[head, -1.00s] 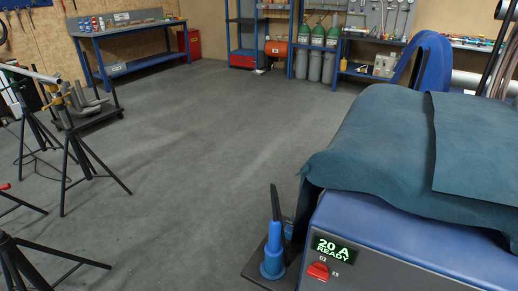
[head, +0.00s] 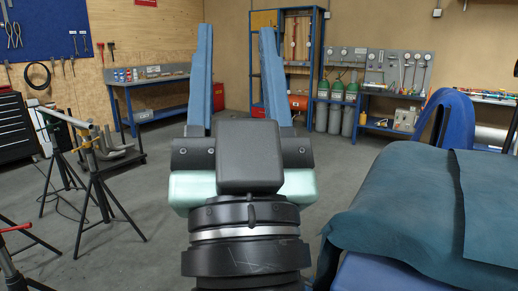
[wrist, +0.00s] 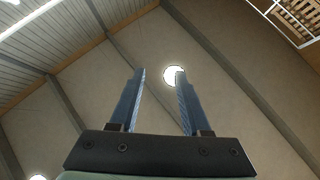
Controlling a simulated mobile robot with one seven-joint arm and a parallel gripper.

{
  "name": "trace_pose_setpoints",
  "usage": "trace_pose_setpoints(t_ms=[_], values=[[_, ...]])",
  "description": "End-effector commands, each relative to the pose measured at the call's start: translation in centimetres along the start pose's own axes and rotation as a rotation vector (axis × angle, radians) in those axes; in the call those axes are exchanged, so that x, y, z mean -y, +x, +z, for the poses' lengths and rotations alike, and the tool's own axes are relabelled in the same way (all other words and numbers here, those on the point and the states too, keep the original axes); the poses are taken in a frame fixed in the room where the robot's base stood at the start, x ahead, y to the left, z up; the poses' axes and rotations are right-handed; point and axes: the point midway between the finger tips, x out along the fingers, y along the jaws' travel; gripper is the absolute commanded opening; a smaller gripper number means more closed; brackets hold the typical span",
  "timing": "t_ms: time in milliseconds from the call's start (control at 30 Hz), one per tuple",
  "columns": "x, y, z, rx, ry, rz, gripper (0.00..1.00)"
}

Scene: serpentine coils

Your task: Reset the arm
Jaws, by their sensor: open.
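My gripper (head: 236,75) stands upright in the middle of the head view, its two long blue fingers pointing up and spread wide apart. Nothing is between the fingers. In the wrist view my gripper (wrist: 160,72) is also open and empty, with the ceiling and a round lamp (wrist: 174,76) beyond the fingertips. My gripper touches nothing in either view. It hides part of the floor and back wall in the head view.
A machine draped with a teal cover (head: 400,200) stands close at the right. Tripod stands (head: 100,190) holding pipes are at the left. A workbench (head: 150,95), gas cylinders (head: 335,117) and a blue shelf line the back. Open grey floor (head: 150,215) lies between.

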Motion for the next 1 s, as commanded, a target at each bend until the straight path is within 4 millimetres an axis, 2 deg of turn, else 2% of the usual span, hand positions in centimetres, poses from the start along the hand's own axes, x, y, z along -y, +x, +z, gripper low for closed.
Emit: trace_pose_setpoints(t_ms=[33, 100, 133, 500, 700, 1000], values=[[-0.3, 0.1, -3.1, -0.034, -0.073, 0.026, 0.47], [-1.1, -0.2, -6.3, -0.059, -0.164, 0.078, 0.47], [-1.0, 1.0, -6.6, -0.043, -0.156, 0.073, 0.47], [-0.4, 7.5, -12.5, -0.035, -0.148, 0.068, 0.47], [-0.2, 9.6, -14.6, -0.034, -0.146, 0.067, 0.47], [-0.2, 9.7, -14.7, -0.034, -0.146, 0.066, 0.47]])
